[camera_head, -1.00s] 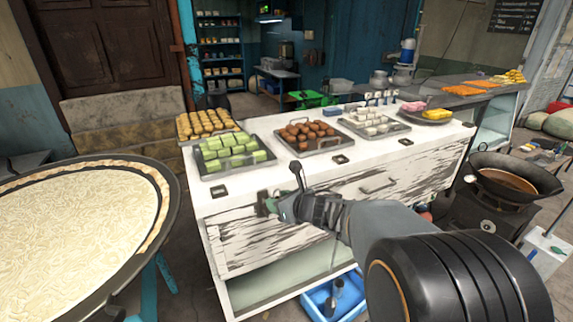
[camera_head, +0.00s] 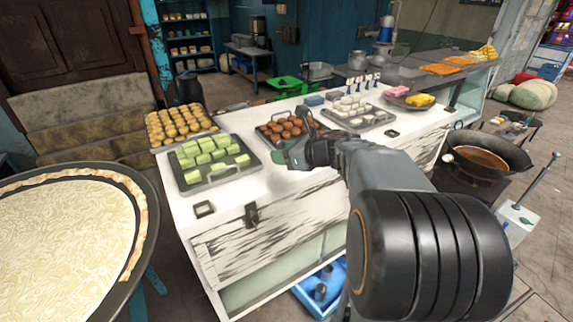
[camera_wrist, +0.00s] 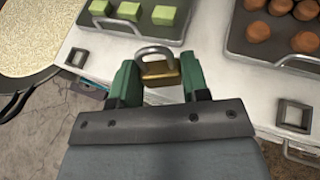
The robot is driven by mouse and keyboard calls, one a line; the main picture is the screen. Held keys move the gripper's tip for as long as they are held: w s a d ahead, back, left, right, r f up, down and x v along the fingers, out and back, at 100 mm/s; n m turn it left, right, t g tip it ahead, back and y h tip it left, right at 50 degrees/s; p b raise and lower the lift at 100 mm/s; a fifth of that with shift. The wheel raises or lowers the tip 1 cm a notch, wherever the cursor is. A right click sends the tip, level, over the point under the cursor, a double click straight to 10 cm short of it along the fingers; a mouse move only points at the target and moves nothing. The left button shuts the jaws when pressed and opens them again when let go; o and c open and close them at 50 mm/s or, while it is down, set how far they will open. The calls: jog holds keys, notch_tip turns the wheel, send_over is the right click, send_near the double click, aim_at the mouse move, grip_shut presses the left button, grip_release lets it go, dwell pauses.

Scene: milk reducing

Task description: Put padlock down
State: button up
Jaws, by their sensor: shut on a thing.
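The padlock (camera_wrist: 158,72) shows in the wrist view, with a brass body and a silver shackle. It sits between the two green fingers of my gripper (camera_wrist: 158,80), which is shut on it. In the head view my gripper (camera_head: 288,157) is at the white counter's top (camera_head: 270,184), in front of the tray of brown balls. The padlock is too small to make out there. I cannot tell whether it touches the counter. A dark latch (camera_head: 251,214) is on the counter's front, left of and below my gripper.
A tray of green cubes (camera_head: 215,163) lies left of my gripper and a tray of brown balls (camera_head: 284,127) behind it. A square fitting (camera_head: 204,209) is at the front edge. The strip of counter between the green tray and the front edge is mostly clear.

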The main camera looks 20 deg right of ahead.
send_over(287, 178)
notch_tip(287, 178, down, 5)
jog(key=shift+r+p, duration=0.1)
jog(key=shift+p, duration=0.25)
notch_tip(287, 178, down, 3)
jog(key=shift+w, duration=0.15)
jog(key=shift+f, duration=0.2)
jog(key=shift+f+b, duration=0.25)
jog(key=shift+b, duration=0.05)
jog(key=o, duration=1)
jog(key=shift+r, duration=0.1)
